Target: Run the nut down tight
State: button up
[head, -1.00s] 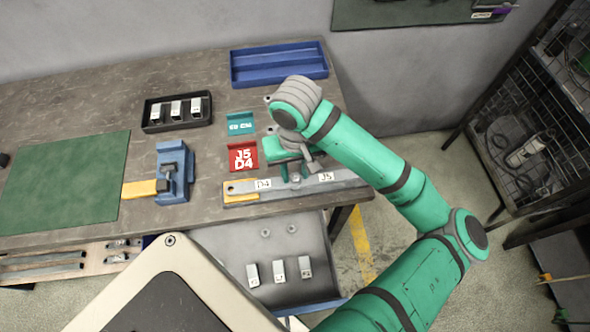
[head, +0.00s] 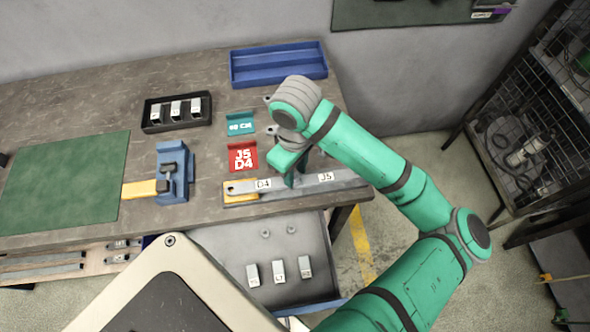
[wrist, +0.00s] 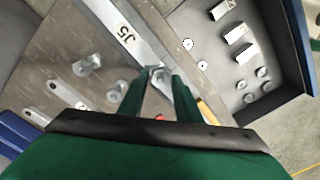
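Two flat metal strips lie in line along the bench's front edge, labelled D4 (head: 263,184) and J5 (head: 326,177). The J5 strip also shows in the wrist view (wrist: 124,36). My gripper (head: 295,175) points down over the place between the two labels. In the wrist view my fingertips (wrist: 159,75) stand on both sides of a small bright metal nut (wrist: 158,74) and appear to touch it. My fingers hide the nut in the head view, and the bolt thread below it does not show. The left strip end rests over a yellow block (head: 240,199).
A grey tray (head: 325,262) below the front edge holds labelled pieces and small round hardware. A red bin (head: 243,157) and a teal bin (head: 240,122) stand behind. A blue vise (head: 173,180) is at left. Loose hardware (wrist: 87,65) lies near my fingers.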

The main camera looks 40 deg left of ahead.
jog(key=n, duration=0.3)
jog(key=shift+n, duration=0.4)
jog(key=n, duration=0.3)
jog(key=shift+n, duration=0.4)
jog(key=n, duration=0.3)
jog(key=shift+n, duration=2.4)
grip_shut()
